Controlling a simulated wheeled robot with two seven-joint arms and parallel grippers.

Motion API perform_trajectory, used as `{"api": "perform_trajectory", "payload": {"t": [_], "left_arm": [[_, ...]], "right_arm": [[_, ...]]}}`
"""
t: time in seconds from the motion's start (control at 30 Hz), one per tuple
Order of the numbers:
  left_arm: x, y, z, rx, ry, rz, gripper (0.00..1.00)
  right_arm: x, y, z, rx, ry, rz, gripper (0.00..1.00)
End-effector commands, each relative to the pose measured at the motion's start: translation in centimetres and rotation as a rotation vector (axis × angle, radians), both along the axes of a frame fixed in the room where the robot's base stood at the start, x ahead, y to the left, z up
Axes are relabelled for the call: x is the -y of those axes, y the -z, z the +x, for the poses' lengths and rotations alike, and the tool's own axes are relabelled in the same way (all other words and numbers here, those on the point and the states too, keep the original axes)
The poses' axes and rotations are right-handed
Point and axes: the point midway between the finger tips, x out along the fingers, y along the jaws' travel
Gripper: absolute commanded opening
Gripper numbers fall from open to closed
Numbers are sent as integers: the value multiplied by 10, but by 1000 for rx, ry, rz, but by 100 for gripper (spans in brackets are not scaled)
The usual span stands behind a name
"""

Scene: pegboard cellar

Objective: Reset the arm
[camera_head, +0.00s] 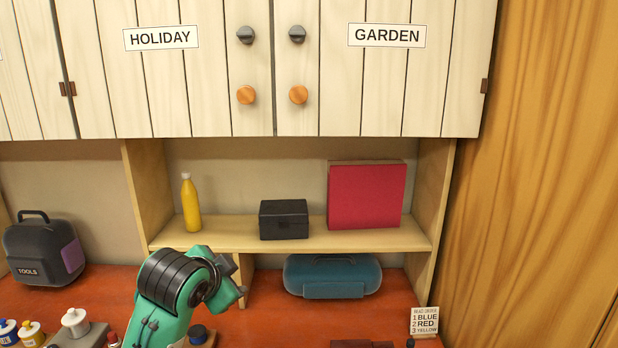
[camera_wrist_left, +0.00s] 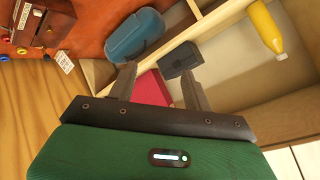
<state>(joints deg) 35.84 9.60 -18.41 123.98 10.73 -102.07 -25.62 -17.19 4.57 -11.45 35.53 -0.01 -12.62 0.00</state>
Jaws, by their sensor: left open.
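My left arm, green with black joints, comes up from the bottom of the head view in front of the shelf. Its left gripper (camera_head: 238,279) is partly hidden by the wrist, near the shelf's lower left divider. In the left wrist view the two dark fingers of the left gripper (camera_wrist_left: 158,70) stand apart with nothing held between them. My right gripper is in neither view.
A wooden shelf (camera_head: 230,236) holds a yellow bottle (camera_head: 190,204), a black box (camera_head: 284,219) and a red box (camera_head: 366,196). A blue case (camera_head: 333,277) sits below. A tools bag (camera_head: 45,248) stands left. Cabinet doors (camera_head: 350,75) hang above. Small bottles (camera_head: 75,322) stand lower left.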

Motion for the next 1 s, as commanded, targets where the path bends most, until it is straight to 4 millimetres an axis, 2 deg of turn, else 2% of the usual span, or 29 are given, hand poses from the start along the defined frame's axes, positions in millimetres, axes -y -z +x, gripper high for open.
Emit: {"api": "perform_trajectory", "payload": {"t": [0.03,0.1,0.27,0.5,0.8,1.0], "left_arm": [[-2,25,-8,-37,-17,-24,50],[-6,52,-20,-78,-43,-54,50],[-14,112,-52,-169,-111,-120,50],[-28,190,-113,-304,-230,-203,50],[-48,265,-205,-463,-399,-274,50],[-60,296,-265,-549,-507,-297,50]], "right_arm": [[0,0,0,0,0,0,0],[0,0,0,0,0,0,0],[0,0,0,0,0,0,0],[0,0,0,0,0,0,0],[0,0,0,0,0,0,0],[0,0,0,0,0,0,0]]}}
